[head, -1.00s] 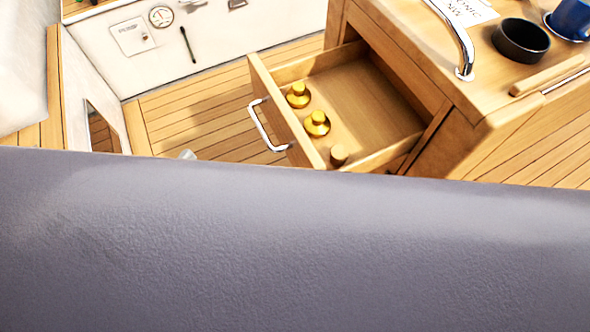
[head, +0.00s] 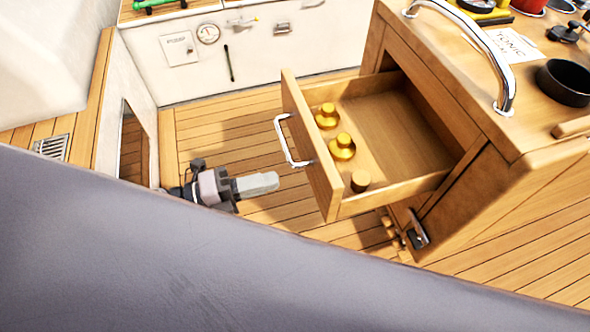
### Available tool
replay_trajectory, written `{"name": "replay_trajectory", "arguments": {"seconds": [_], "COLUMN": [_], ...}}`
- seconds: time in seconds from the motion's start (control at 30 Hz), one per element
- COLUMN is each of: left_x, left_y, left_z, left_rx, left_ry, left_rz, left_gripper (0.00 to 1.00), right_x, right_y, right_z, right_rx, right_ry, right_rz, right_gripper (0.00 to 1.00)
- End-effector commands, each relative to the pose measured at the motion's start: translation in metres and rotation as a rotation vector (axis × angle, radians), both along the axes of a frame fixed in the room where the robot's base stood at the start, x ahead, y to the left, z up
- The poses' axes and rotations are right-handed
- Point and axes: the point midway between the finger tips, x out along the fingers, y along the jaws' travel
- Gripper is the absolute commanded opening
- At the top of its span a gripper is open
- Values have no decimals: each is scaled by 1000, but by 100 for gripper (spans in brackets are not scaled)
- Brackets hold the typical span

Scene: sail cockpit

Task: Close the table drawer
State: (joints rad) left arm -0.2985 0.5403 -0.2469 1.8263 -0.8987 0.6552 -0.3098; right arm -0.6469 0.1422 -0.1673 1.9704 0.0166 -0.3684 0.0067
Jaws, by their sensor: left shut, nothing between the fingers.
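The table drawer (head: 322,165) stands pulled well out of the wooden table (head: 480,120), its front facing left. A bright metal handle (head: 288,140) is on the drawer front. Two brass weights (head: 342,147) and a small wooden cylinder (head: 360,181) are in the drawer along the front. My left gripper (head: 274,181) is left of the drawer front and below the handle in the picture, its fingers together and pointing right, apart from the drawer. My right gripper is not in view.
A bent metal grab rail (head: 505,75) rises from the table top, with a black bowl (head: 566,82) beside it. A large grey surface covers the lower left. Open plank floor (head: 225,125) lies left of the drawer.

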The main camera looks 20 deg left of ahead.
Motion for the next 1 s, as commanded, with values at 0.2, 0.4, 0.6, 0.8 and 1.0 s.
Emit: {"name": "replay_trajectory", "arguments": {"seconds": [0.2, 0.4, 0.6, 0.8, 1.0], "left_x": [22, 32, 34, 34, 38], "left_y": [-32, -48, -51, -51, -55], "left_z": [2, 1, 0, 0, 0], "left_rx": [-2, -1, -1, -1, -1], "left_ry": [-2, 0, 1, 2, 0], "left_rz": [0, 1, 1, 1, 0], "left_gripper": [0, 0, 0, 0, 0], "right_x": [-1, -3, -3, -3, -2], "right_y": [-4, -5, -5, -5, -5], "right_z": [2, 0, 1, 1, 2], "right_rx": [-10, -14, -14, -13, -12], "right_ry": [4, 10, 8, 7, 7], "right_rz": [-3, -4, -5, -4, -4], "right_gripper": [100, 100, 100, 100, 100]}}
